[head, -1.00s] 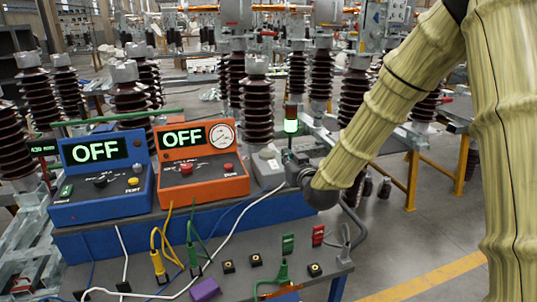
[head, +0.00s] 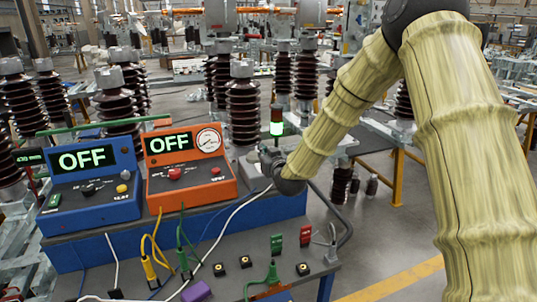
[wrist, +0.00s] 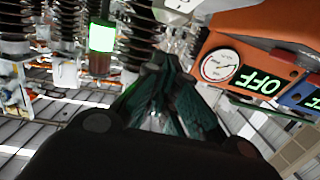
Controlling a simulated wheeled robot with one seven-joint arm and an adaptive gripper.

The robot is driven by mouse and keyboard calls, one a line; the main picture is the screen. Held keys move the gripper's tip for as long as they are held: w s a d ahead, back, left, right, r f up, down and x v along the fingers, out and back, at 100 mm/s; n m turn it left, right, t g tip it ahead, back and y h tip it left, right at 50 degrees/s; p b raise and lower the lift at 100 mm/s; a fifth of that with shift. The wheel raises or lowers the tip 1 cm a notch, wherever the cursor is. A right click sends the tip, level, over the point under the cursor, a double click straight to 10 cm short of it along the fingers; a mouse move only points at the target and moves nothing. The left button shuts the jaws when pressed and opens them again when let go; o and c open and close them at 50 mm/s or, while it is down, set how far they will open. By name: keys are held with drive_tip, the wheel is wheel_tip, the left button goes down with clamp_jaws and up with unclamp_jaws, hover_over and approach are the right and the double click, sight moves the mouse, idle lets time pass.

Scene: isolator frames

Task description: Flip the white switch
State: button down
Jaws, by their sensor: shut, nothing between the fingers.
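A pale grey-white box (head: 251,170) stands just right of the orange unit, and its edge shows at the top of the wrist view (wrist: 180,7). I cannot make out a separate switch lever on it. My gripper (head: 268,152) is beside this box, in front of the green-lit signal lamp. In the wrist view the dark green fingers (wrist: 163,62) are together and empty, pointing toward the box. The fingertips appear a little short of it, but contact is hard to judge. The gripper partly hides the box's right side in the head view.
The orange unit (head: 190,184) and blue unit (head: 91,204) both show OFF. The signal lamp (head: 277,128) glows green close to my gripper. Cables, sockets and a purple block (head: 196,291) lie on the lower grey bench. Brown insulators stand behind.

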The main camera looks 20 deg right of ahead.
sight(257, 170)
drive_tip(key=shift+w+a+f+p, duration=0.1)
drive_tip(key=shift+w+f+p, duration=0.4)
drive_tip(key=shift+w+f, duration=0.4)
drive_tip(key=shift+w+f+p, duration=0.25)
drive_tip(key=shift+f+p, duration=0.15)
drive_tip(key=shift+f, duration=0.75)
drive_tip(key=shift+d, duration=0.2)
